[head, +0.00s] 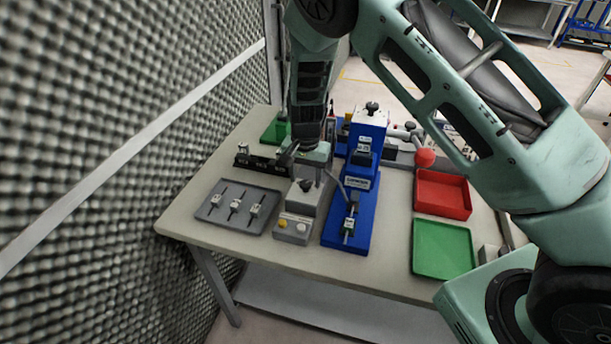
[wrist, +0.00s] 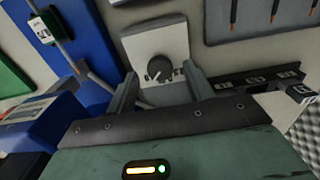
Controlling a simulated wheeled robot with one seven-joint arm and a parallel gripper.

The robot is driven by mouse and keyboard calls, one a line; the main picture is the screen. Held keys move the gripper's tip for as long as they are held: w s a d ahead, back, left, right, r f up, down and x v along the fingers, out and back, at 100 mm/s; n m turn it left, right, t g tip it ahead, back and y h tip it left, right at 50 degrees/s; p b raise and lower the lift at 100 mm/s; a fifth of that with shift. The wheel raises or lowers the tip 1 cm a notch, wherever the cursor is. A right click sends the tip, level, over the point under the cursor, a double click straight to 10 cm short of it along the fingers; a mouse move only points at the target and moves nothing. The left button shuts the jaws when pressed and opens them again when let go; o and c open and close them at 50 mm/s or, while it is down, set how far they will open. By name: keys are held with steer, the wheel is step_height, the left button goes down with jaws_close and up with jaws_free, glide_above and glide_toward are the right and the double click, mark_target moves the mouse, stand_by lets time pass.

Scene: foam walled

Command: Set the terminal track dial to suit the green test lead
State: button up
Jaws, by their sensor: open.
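The terminal track dial, a round dark knob with a white pointer (wrist: 160,68), sits on a light grey plate in the wrist view. Its pointer is toward the lower left there; small marks by the knob are too small to read. In the head view the knob (head: 307,185) shows small, below my gripper. My gripper (wrist: 162,90) is open and empty, its fingers either side of the dial in the picture; I cannot tell if they touch it. A test lead with a green-marked connector (head: 348,226) lies on the blue base; it also shows in the wrist view (wrist: 41,30).
A blue press (head: 367,135) stands right of the dial unit. A grey tray (head: 268,224) with several leads lies left. A dark rail (head: 262,164) lies behind the tray. A red bin (head: 443,194) and a green bin (head: 442,250) are at right.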

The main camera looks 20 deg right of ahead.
steer(key=shift+f, duration=0.6)
steer(key=c, duration=1)
steer(key=shift+n, duration=0.3)
steer(key=n+b, duration=0.2)
steer(key=n, duration=0.1)
steer(key=shift+f, duration=0.1)
steer(key=shift+n+b, duration=1)
steer(key=shift+n, duration=1.6)
